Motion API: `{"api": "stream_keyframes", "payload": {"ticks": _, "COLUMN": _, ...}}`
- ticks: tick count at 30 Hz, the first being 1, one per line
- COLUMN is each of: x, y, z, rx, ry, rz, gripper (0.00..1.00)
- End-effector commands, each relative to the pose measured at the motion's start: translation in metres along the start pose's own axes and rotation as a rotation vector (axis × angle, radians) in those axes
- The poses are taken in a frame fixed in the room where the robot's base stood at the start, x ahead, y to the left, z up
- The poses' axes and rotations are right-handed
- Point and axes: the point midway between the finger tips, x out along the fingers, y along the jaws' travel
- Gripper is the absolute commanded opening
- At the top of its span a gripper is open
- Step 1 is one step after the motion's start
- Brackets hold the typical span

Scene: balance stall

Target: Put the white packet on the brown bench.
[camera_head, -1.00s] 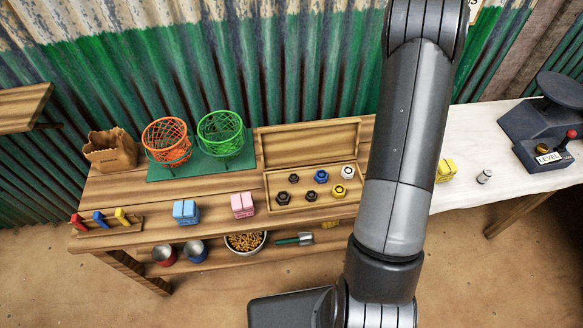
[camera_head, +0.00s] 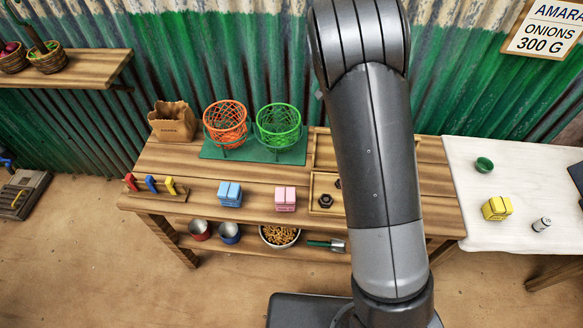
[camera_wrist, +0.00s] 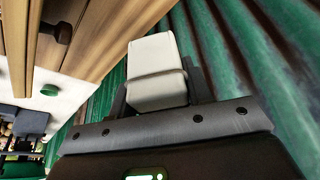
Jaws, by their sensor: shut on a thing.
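The white packet (camera_wrist: 155,72) is a pale block with a dark band across it, seen in the wrist view. My gripper (camera_wrist: 158,90) is shut on it, with a dark finger at each side. The packet is held up in the air, with green corrugated wall behind it. The head view does not show my gripper or the packet; my arm hides them. The brown bench (camera_head: 165,158) is the wooden table in the middle of the head view, its right part covered by my arm.
On the bench are a paper bag (camera_head: 173,122), an orange basket (camera_head: 226,125), a green basket (camera_head: 278,126), a blue packet (camera_head: 229,194), a pink packet (camera_head: 286,199) and a wooden weight box (camera_head: 318,203). A white table (camera_head: 460,190) at right bears a yellow packet (camera_head: 496,208). Bare wood lies between these.

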Motion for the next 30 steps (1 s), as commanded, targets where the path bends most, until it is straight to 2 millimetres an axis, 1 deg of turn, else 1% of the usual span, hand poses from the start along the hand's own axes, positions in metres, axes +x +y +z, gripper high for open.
{"api": "stream_keyframes", "payload": {"ticks": 1, "x": -0.007, "y": -0.018, "z": 0.015, "rx": -0.027, "ry": 0.001, "rz": -0.01, "gripper": 0.17}}
{"api": "stream_keyframes", "payload": {"ticks": 6, "x": -0.027, "y": -0.064, "z": 0.064, "rx": -0.095, "ry": 0.004, "rz": -0.038, "gripper": 0.17}}
{"api": "stream_keyframes", "payload": {"ticks": 11, "x": -0.048, "y": -0.102, "z": 0.113, "rx": -0.158, "ry": 0.007, "rz": -0.065, "gripper": 0.17}}
{"api": "stream_keyframes", "payload": {"ticks": 15, "x": -0.066, "y": -0.13, "z": 0.158, "rx": -0.213, "ry": 0.01, "rz": -0.09, "gripper": 0.17}}
{"api": "stream_keyframes", "payload": {"ticks": 17, "x": -0.074, "y": -0.14, "z": 0.178, "rx": -0.238, "ry": 0.011, "rz": -0.1, "gripper": 0.17}}
{"api": "stream_keyframes", "payload": {"ticks": 21, "x": -0.094, "y": -0.162, "z": 0.225, "rx": -0.293, "ry": 0.014, "rz": -0.124, "gripper": 0.17}}
{"api": "stream_keyframes", "payload": {"ticks": 26, "x": -0.116, "y": -0.179, "z": 0.28, "rx": -0.355, "ry": 0.017, "rz": -0.152, "gripper": 0.17}}
{"api": "stream_keyframes", "payload": {"ticks": 30, "x": -0.136, "y": -0.19, "z": 0.329, "rx": -0.41, "ry": 0.019, "rz": -0.178, "gripper": 0.17}}
